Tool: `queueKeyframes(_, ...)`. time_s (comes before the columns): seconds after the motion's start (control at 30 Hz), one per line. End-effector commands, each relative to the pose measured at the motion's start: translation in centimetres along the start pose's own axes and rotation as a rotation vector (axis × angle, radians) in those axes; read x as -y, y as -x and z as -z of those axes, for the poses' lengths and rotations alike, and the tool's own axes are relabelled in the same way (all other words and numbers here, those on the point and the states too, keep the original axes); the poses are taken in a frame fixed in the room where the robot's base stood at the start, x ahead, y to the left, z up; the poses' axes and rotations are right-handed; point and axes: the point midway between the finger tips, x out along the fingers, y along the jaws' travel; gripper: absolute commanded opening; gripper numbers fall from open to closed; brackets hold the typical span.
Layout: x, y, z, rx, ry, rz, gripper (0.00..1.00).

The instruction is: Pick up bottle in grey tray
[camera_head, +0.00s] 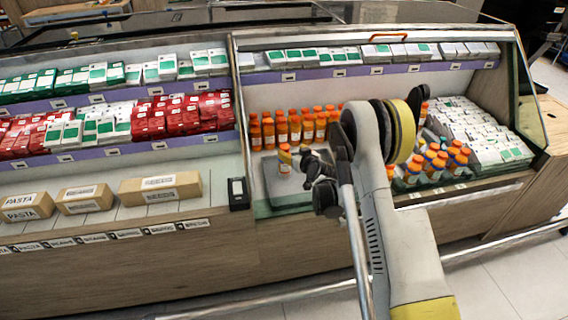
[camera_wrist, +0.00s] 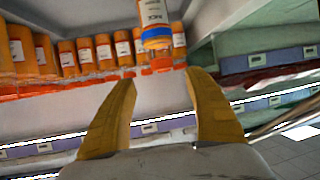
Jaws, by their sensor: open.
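A single orange bottle (camera_head: 284,158) with a pale label stands upright on the grey tray (camera_head: 290,200) in the chilled case. My gripper (camera_head: 303,161) is just to its right in the head view, with the fingers toward it. In the wrist view the scene appears upside down. There the bottle (camera_wrist: 155,25), with a white label and a blue band, lies beyond my two yellow fingers (camera_wrist: 160,80). The fingers are spread with nothing between them. The bottle looks in line with the gap, and I see no contact.
A row of orange bottles (camera_head: 294,127) stands behind the tray; it also shows in the wrist view (camera_wrist: 70,58). More bottles (camera_head: 437,164) and white cartons (camera_head: 480,130) stand at the right. A case divider (camera_head: 240,110) is at the left.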

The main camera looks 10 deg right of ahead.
Motion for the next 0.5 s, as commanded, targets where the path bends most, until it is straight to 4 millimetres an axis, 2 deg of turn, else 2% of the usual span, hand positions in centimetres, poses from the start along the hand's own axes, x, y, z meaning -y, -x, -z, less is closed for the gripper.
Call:
queueKeyframes(0.1, 0.1, -1.8, -0.2, 0.001, 0.002, 0.001, 0.61)
queueKeyframes(0.27, 0.2, -3.0, -0.1, 0.001, 0.001, 0.002, 0.61)
queueKeyframes(0.5, 0.4, -6.7, -0.2, 0.001, 0.0, 0.001, 0.61)
